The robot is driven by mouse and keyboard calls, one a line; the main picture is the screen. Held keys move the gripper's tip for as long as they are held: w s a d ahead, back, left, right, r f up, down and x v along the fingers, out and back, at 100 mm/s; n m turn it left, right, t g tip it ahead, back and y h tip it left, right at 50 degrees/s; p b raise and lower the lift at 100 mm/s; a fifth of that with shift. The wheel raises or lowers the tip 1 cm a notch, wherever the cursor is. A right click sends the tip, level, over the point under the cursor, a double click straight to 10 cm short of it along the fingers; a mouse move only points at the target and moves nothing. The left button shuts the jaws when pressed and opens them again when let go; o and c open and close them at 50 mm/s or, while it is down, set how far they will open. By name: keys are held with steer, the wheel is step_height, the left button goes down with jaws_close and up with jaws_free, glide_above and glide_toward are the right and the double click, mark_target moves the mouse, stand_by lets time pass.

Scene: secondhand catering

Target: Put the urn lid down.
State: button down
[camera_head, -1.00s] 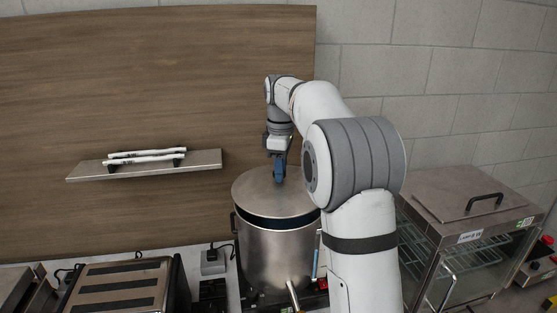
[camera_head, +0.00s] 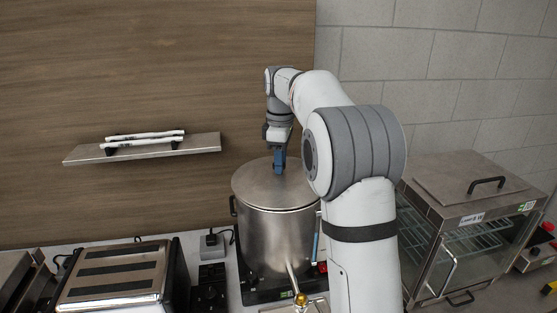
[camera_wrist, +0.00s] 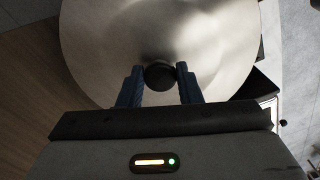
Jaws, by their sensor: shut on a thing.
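The urn lid (camera_head: 256,185) is a round brushed-metal disc on top of the steel urn (camera_head: 275,240). In the head view it lies level on the urn's rim, with no clear gap showing. My gripper (camera_head: 280,165) points down at the lid's middle. In the wrist view the blue fingers of my gripper (camera_wrist: 160,80) are shut on the lid's dark round knob (camera_wrist: 160,75), and the lid (camera_wrist: 110,45) spreads out beyond them. The right edge of the lid is partly hidden behind my arm in the head view.
A toaster (camera_head: 118,272) stands left of the urn on the counter. A glass display cabinet (camera_head: 470,235) stands at the right. Sockets and a dark control box (camera_head: 211,285) sit between toaster and urn.

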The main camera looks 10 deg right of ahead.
steer(key=shift+f, duration=0.45)
steer(key=c, duration=0.9)
jaws_free()
steer(key=shift+c, duration=0.2)
